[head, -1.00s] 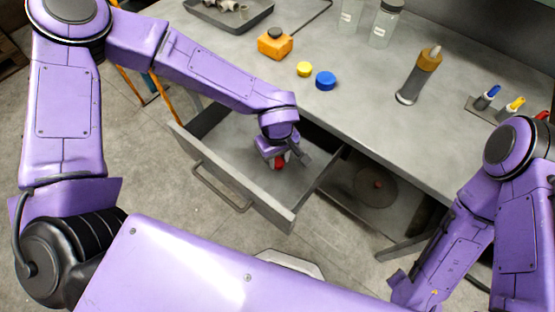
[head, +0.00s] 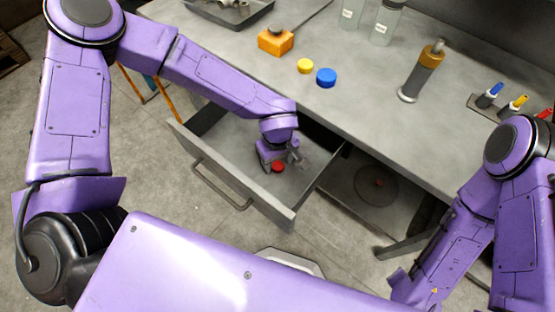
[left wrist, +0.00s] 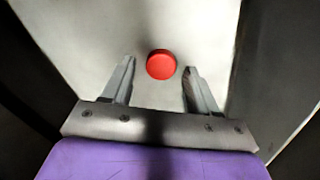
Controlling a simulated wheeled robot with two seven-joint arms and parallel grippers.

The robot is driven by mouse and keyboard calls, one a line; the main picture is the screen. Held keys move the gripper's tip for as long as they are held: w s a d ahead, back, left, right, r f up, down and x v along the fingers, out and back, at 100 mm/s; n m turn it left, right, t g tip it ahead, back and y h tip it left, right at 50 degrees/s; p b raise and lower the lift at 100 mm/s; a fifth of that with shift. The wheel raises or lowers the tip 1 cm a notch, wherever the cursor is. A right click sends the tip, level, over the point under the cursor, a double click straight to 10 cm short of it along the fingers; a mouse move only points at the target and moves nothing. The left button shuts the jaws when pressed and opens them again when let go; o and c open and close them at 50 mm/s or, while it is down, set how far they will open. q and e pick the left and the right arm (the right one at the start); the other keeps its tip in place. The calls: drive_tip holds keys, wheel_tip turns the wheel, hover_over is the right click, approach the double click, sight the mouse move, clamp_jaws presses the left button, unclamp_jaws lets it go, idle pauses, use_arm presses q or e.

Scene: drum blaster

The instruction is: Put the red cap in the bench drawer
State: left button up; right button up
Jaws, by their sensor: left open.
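The red cap (head: 278,166) lies inside the open bench drawer (head: 225,177), on its floor. In the left wrist view the red cap (left wrist: 161,64) shows just beyond and between the two fingertips, with a gap to each finger. My left gripper (head: 287,162) is down in the drawer, open and empty, beside the cap; it also shows in the left wrist view (left wrist: 158,72). My right arm is in view at the right, but its gripper's fingers cannot be made out.
On the bench top (head: 350,105) stand a yellow cap (head: 305,66), a blue cap (head: 326,78), an orange block (head: 275,42), a grey cylinder with an orange collar (head: 420,75) and clear jars (head: 386,22). The drawer's front panel and side walls surround my left gripper.

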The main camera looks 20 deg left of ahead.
sight(278, 164)
use_arm(q)
wheel_tip(278, 164, up, 12)
drive_tip(key=p, duration=0.1)
drive_tip(key=shift+f+p, duration=0.15)
drive_tip(key=shift+p, duration=0.2)
use_arm(e)
wheel_tip(278, 164, up, 2)
